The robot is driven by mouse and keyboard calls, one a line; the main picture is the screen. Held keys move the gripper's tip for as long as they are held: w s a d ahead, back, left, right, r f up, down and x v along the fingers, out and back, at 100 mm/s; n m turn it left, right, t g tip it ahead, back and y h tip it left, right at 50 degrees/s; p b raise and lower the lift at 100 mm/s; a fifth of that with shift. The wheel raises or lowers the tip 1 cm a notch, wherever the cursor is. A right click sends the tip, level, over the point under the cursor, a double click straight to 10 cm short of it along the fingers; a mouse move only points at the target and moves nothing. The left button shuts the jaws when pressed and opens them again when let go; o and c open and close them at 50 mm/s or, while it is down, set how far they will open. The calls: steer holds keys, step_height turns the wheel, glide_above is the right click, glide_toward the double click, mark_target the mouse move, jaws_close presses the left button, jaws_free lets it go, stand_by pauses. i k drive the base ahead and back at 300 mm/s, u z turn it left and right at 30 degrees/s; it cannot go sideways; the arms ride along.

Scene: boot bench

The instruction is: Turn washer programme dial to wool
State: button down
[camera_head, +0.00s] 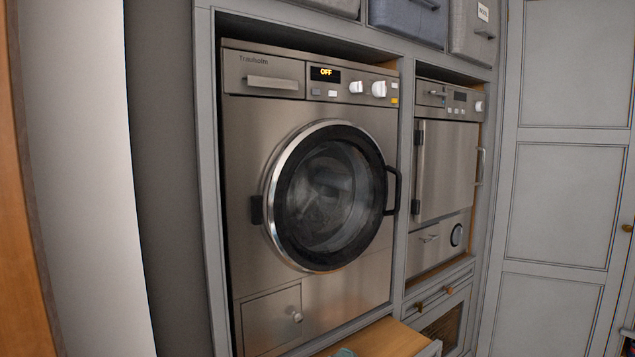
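The washer (240,190) is a steel front-loader in a grey cabinet, left of centre, with its round dark glass door (325,197) shut. Its panel has a small display (325,74) reading "OFF". Right of the display are two white knobs, a smaller one (356,87) and a larger one (379,89). I cannot tell which is the programme dial, and their markings are too small to read. A few small buttons sit around them. My gripper is not in view.
A smaller steel appliance (447,170) with a handle and its own white knob (479,106) stands to the right. Storage boxes (408,18) sit above. A wooden surface (375,340) juts out below the washer. Grey panelled doors (565,190) close the right side.

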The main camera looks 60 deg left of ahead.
mark_target(379, 89)
steer(key=z, duration=0.05)
steer(key=i, duration=4.35)
steer(key=u, duration=1.2)
steer(key=i, duration=0.15)
steer(key=u, duration=2.4)
